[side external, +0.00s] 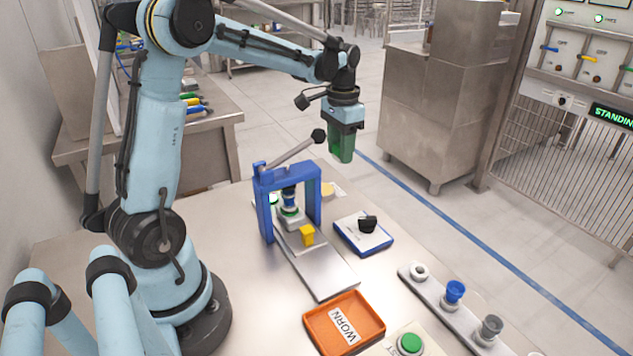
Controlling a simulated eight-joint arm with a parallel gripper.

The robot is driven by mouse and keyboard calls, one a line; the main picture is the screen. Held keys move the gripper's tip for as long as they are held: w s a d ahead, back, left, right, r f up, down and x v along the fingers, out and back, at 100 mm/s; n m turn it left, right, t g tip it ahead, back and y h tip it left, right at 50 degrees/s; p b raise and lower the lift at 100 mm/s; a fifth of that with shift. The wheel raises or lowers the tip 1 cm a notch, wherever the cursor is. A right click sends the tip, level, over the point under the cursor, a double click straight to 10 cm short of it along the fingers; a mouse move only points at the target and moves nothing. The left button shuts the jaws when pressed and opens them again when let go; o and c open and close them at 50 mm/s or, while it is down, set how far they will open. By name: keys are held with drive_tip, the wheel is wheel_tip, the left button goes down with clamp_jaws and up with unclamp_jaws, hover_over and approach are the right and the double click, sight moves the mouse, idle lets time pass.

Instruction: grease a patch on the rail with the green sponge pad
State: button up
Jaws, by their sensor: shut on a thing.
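My gripper (342,150) hangs at the upper middle of the side external view, fingers pointing down. It is shut on a dark green block, which I take to be the green sponge pad (341,141). The pad is held in the air, high above and behind the blue frame and touching nothing that I can see. The rail is not clear to me; a flat grey metal strip (325,272) runs from under the blue frame toward the front and may be it. No grease patch can be made out.
A blue press-like frame (266,212) with a lever stands mid-table, a yellow block (307,235) before it. A blue-edged pad (363,236) bears a black knob. An orange WORN tray (372,312), a green button (410,343) and a strip of cups (434,296) lie in front.

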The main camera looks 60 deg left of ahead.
drive_tip(key=shift+s+a+f, duration=0.4)
drive_tip(key=shift+a+f, duration=0.1)
drive_tip(key=shift+f, duration=0.9)
drive_tip(key=shift+s+a+f, duration=0.45)
drive_tip(key=shift+a+f, duration=0.1)
drive_tip(key=shift+f, duration=0.85)
drive_tip(key=shift+s+a+f, duration=0.4)
drive_tip(key=shift+a+f, duration=0.1)
drive_tip(key=shift+f, duration=0.9)
drive_tip(key=shift+f, duration=0.6)
wheel_tip(320, 180, up, 7)
drive_tip(key=shift+r, duration=0.1)
idle(0.5)
